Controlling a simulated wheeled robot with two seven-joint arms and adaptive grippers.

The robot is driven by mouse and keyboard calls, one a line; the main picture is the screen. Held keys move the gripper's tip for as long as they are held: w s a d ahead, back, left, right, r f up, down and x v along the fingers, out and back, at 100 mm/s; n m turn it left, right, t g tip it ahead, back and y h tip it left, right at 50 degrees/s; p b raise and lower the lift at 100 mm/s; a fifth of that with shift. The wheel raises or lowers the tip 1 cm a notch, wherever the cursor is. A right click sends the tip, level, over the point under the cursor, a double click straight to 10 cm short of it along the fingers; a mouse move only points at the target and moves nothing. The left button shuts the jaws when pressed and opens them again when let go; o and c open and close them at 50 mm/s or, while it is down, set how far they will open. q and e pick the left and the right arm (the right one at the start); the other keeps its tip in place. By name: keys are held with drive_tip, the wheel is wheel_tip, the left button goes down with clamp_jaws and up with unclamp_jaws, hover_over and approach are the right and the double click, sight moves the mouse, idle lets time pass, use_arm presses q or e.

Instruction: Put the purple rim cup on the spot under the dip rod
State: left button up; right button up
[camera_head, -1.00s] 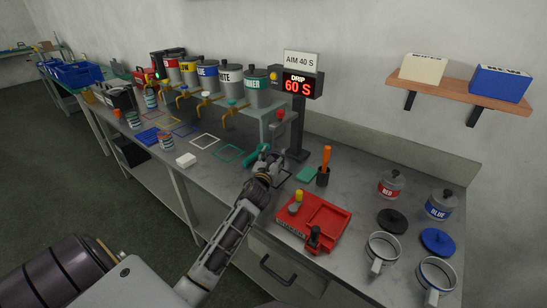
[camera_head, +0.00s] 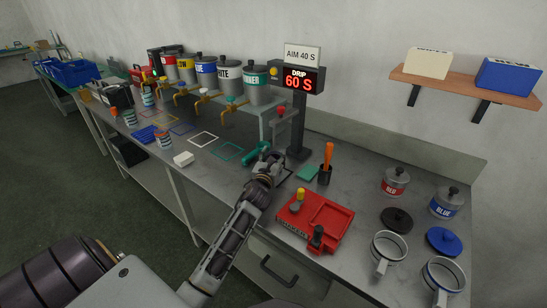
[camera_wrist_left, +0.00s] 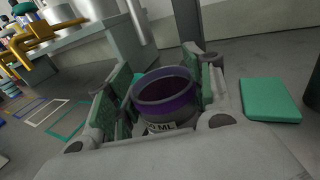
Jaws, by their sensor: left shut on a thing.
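The purple rim cup (camera_wrist_left: 165,98) sits upright between the fingers of my left gripper (camera_wrist_left: 165,105) in the left wrist view, with part of its label showing. My left gripper (camera_head: 265,158) is shut on it, low at the bench top; I cannot tell whether the cup touches the bench. In the head view my gripper mostly hides the cup. The stand with the DRIP display (camera_head: 298,80), reading 60 S, rises just behind and right of the gripper. A red-topped part (camera_head: 281,112) hangs at its left. The spot itself is not clearly visible.
A green pad (camera_head: 307,173) and a dark holder with an orange-handled tool (camera_head: 326,165) stand right of the gripper. Paint cans with taps (camera_head: 207,72) line the back left. Coloured outlined squares (camera_head: 205,139) lie on the bench at left.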

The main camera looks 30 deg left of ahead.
use_arm(q)
drive_tip(key=shift+f, duration=0.15)
drive_tip(key=o, duration=1.5)
use_arm(e)
drive_tip(key=shift+w+a+r, duration=0.1)
drive_tip(key=shift+w+r, duration=0.1)
drive_tip(key=shift+w, duration=0.05)
use_arm(q)
drive_tip(key=shift+o, duration=0.2)
use_arm(e)
drive_tip(key=shift+s, duration=0.15)
use_arm(q)
drive_tip(key=shift+s, duration=0.3)
drive_tip(key=shift+v, duration=5.45)
drive_tip(key=shift+s+d, duration=0.15)
drive_tip(key=shift+s, duration=0.05)
use_arm(e)
drive_tip(key=shift+s+d+f, duration=0.2)
drive_tip(key=shift+s+f, duration=0.15)
drive_tip(key=shift+f, duration=0.15)
